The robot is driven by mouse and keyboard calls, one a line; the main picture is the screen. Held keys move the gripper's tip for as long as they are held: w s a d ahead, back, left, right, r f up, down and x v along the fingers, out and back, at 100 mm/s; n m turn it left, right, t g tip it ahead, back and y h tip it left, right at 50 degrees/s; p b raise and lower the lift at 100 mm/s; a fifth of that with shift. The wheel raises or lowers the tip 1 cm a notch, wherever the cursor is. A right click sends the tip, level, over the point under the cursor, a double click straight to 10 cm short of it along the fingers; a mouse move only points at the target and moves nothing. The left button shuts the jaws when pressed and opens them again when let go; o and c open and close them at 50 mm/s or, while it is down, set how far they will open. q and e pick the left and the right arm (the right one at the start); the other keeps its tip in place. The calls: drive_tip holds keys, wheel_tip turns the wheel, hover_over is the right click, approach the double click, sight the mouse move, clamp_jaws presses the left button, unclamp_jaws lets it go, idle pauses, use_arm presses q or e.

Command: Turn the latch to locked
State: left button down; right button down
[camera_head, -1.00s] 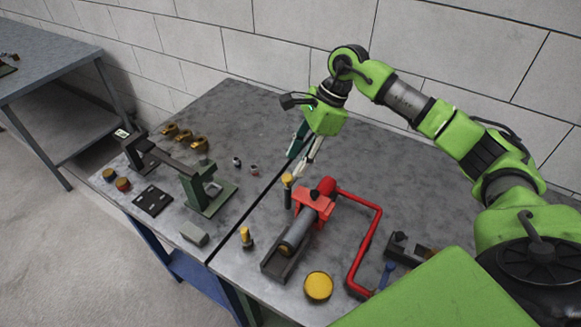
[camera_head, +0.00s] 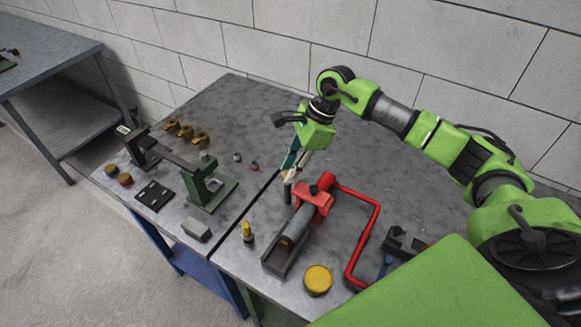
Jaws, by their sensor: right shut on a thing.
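My right gripper (camera_head: 290,174) points down over the table, its fingers closed around the yellow top of a dark upright post. The post (camera_head: 287,194) stands just left of a red clamp (camera_head: 313,200), which sits over a grey cylinder (camera_head: 296,224) in a dark cradle. No part in view is clearly marked as a latch; the gripped post may be it. The fingers hide most of the post's yellow top. My left gripper is not in view.
A red bent pipe (camera_head: 375,230) runs right of the clamp. A yellow round cap (camera_head: 318,280) and a yellow-topped pin (camera_head: 247,231) stand in front. A green stand (camera_head: 206,190) with a dark bar, and several brass fittings, are at left. The back of the table is clear.

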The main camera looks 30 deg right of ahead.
drive_tip(key=m+b, duration=0.1)
drive_tip(key=m+t+b, duration=0.1)
drive_tip(key=m, duration=0.1)
drive_tip(key=shift+s+f+b, duration=0.1)
drive_tip(key=shift+f+b, duration=0.1)
drive_tip(key=shift+b, duration=0.2)
drive_tip(key=m+b, duration=0.1)
drive_tip(key=m, duration=0.1)
drive_tip(key=m+t+h+b, duration=0.1)
drive_tip(key=m+b, duration=0.1)
drive_tip(key=m+h+b, duration=0.1)
drive_tip(key=m+b, duration=0.1)
drive_tip(key=shift+s+a+t, duration=0.1)
drive_tip(key=shift+a+t, duration=0.15)
drive_tip(key=shift+t, duration=0.15)
drive_tip(key=m+h+b, duration=0.1)
drive_tip(key=m, duration=0.1)
drive_tip(key=m+h+b, duration=0.1)
drive_tip(key=m+b, duration=0.1)
drive_tip(key=shift+a+r+m+t, duration=0.1)
drive_tip(key=shift+a+m+t, duration=0.05)
drive_tip(key=shift+m+t, duration=0.2)
drive_tip(key=shift+r+m+h+b, duration=0.1)
drive_tip(key=shift+m+h+b, duration=0.9)
drive_tip(key=shift+m, duration=1.05)
drive_tip(key=c, duration=1.8)
unclamp_jaws()
drive_tip(key=shift+s, duration=0.1)
drive_tip(key=shift+a, duration=0.1)
